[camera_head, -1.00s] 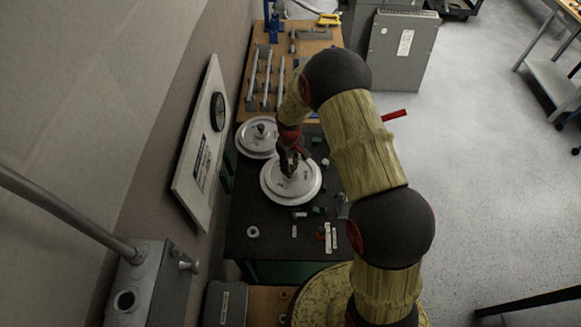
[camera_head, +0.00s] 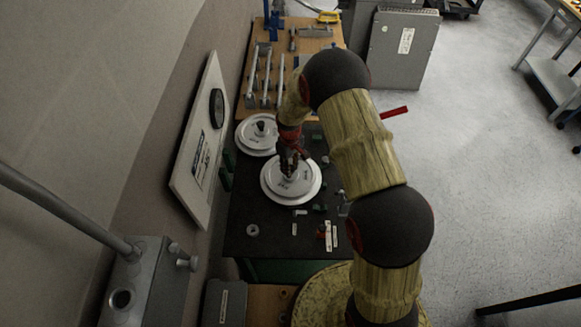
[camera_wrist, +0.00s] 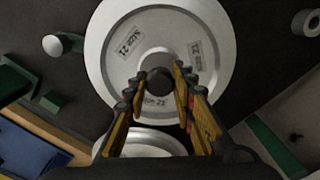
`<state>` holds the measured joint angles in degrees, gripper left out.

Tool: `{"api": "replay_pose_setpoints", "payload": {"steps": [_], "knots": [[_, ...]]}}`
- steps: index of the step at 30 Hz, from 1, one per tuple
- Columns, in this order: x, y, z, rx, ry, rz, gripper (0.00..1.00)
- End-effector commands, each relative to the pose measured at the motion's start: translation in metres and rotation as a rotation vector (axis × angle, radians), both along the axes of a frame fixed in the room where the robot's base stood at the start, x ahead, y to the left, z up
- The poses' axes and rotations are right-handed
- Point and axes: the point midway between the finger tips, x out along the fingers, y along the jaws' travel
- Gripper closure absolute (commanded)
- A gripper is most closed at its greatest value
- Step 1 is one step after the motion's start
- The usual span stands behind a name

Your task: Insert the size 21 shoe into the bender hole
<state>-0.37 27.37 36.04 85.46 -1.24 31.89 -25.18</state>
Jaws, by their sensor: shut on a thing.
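The size 21 shoe (camera_head: 308,188) is a pale stepped disc with a dark centre knob, on the dark bench top in the head view. In the wrist view the shoe (camera_wrist: 118,75) fills the middle, with "SIZE 21" labels on its face. My gripper (camera_head: 290,168) is above its centre, and in the wrist view my gripper (camera_wrist: 160,82) has its fingers on either side of the knob, shut on it. The shoe looks flat; I cannot tell whether it touches the bench. I cannot make out the bender hole.
A second pale disc (camera_head: 246,143) lies close behind and left; its edge shows in the wrist view (camera_wrist: 150,137). A wooden board (camera_head: 318,72) with metal bars is beyond. A white panel (camera_head: 190,170) borders the left. Small parts lie in front.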

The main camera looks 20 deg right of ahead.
Motion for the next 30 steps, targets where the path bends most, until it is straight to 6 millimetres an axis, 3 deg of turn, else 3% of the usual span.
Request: {"api": "replay_pose_setpoints", "payload": {"steps": [2, 3, 13, 23, 30], "knots": [[0.001, 0.0, 0.001, 0.0, -0.002, 0.0, 1.0], [0.001, 0.0, 0.002, 0.0, -0.002, 0.0, 0.73], [0.0, 0.0, 0.001, 0.0, -0.001, 0.0, 0.54], [-0.001, 0.0, 0.0, 0.0, 0.001, 0.0, 0.53], [0.0, 0.0, 0.014, 0.0, 0.0, 0.0, 0.53]]}}
